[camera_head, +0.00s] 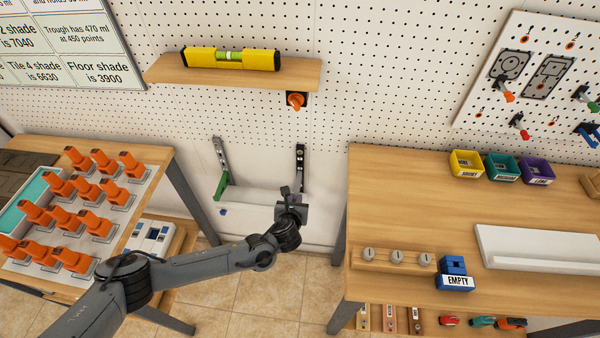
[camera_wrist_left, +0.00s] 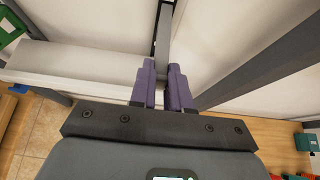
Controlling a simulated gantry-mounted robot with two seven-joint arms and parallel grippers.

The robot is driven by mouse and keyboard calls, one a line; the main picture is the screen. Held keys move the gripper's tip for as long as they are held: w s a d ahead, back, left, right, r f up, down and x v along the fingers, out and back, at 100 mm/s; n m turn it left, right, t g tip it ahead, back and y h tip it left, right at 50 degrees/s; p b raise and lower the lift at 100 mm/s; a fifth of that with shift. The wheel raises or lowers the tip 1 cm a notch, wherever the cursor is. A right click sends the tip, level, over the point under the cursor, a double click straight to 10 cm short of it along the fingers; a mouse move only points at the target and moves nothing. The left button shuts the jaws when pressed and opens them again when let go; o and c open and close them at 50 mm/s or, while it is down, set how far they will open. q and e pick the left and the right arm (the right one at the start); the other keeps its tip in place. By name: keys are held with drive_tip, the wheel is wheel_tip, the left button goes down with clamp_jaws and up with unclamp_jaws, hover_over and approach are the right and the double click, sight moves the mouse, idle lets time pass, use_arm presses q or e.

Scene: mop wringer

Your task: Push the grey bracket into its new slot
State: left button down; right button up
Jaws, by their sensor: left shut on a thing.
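The grey bracket (camera_head: 299,165) stands upright against the pegboard wall, right of a similar bracket with a green lower arm (camera_head: 221,180). My left gripper (camera_head: 291,198) is at its lower end. In the left wrist view the purple fingers (camera_wrist_left: 164,85) are closed on the grey bracket (camera_wrist_left: 163,40), which runs up between and beyond them. The fingers and wrist hide the bracket's lower part, and I cannot tell how it sits in its slot. My right gripper is not in view.
A white ledge (camera_head: 250,204) runs behind the gripper. A wooden shelf (camera_head: 165,69) with a yellow level (camera_head: 231,60) is above. A table with orange parts (camera_head: 100,226) stands left, and a wooden workbench (camera_head: 400,200) stands close on the right.

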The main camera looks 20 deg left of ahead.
use_arm(q)
drive_tip(key=shift+w, duration=0.15)
idle(0.8)
drive_tip(key=c, duration=1)
unclamp_jaws()
